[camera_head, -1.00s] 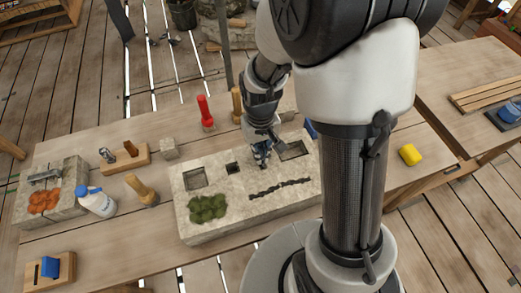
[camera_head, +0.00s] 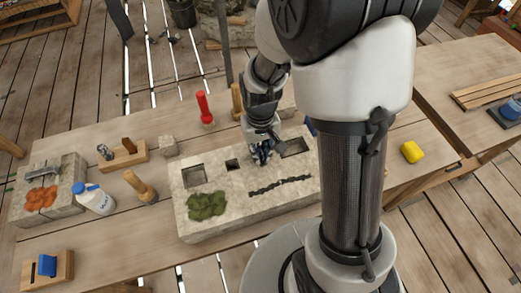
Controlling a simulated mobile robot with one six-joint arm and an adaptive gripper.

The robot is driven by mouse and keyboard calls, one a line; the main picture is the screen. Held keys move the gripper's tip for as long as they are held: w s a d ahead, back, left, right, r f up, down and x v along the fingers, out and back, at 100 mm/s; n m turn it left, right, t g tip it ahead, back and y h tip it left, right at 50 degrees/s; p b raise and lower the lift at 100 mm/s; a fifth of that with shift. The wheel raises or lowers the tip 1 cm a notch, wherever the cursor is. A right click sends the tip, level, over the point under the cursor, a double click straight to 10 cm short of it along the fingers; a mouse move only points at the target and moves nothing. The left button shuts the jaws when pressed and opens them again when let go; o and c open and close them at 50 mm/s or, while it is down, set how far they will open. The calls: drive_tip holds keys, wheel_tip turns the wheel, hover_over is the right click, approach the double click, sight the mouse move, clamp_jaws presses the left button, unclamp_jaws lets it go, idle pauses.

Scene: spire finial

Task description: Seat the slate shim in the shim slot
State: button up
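A pale stone block (camera_head: 225,217) lies on the workbench. Its top has a square recess (camera_head: 193,176) at left, a small dark square hole (camera_head: 232,164) in the middle and a larger recess (camera_head: 293,147) at right. I cannot tell which of these is the shim slot. My gripper (camera_head: 262,156) points down at the block's top, between the small hole and the right recess. Its fingers are small and dark here, so I cannot tell their opening or whether they hold anything. I cannot make out the slate shim for certain.
Green moss (camera_head: 206,206) and a dark jagged crack (camera_head: 280,186) mark the block. To its left stand a wooden-handled tool (camera_head: 139,187), a white bottle (camera_head: 96,199) and a tool rack (camera_head: 126,159). A red tool (camera_head: 204,108) stands behind. A yellow sponge (camera_head: 411,152) lies right.

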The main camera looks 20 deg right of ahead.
sight(260, 148)
drive_tip(key=shift+o, duration=0.4)
drive_tip(key=shift+f, duration=0.1)
wheel_tip(260, 148, up, 12)
idle(0.4)
idle(0.3)
